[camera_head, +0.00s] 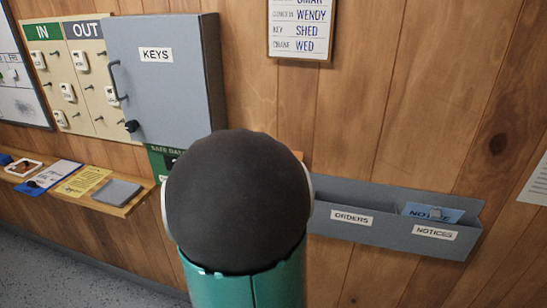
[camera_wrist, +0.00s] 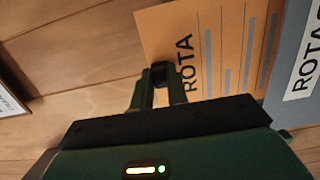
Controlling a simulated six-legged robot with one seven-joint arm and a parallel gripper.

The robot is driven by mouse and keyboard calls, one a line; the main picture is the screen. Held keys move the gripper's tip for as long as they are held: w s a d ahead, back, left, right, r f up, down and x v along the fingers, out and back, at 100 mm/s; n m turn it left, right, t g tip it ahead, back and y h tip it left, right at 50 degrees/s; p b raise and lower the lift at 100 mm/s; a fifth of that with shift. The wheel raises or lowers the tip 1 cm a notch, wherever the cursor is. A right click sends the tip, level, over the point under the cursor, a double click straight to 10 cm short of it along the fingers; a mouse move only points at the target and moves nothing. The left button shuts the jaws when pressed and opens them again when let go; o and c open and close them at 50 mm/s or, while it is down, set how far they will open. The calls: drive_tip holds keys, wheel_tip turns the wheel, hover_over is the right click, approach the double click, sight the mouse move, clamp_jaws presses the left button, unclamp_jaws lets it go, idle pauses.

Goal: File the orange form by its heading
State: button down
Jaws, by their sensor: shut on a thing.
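The orange form (camera_wrist: 215,30) is headed ROTA and is gripped at its edge by my gripper (camera_wrist: 160,75) in the wrist view. Right of it, very close, is a grey holder (camera_wrist: 286,52) with a white label (camera_wrist: 306,66) starting ROTA, its end cut off. I cannot tell whether the form touches the holder. In the head view my arm hides the gripper and most of the form; a sliver of orange (camera_head: 298,155) shows beside it. The grey wall rack (camera_head: 385,224) shows pockets labelled ORDERS (camera_head: 352,218) and NOTICES (camera_head: 434,233); its left part is hidden.
A blue notice (camera_head: 432,212) stands in the NOTICES pocket. A grey KEYS cabinet (camera_head: 165,85) juts from the wall on the left. Papers and a grey tray (camera_head: 116,190) lie on a narrow shelf (camera_head: 103,206). A sign (camera_head: 300,28) hangs above.

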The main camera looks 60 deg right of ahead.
wheel_tip(320, 180, down, 3)
drive_tip(key=shift+f, duration=0.1)
idle(0.6)
drive_tip(key=c, duration=1.3)
unclamp_jaws()
drive_tip(key=shift+w+a, duration=0.1)
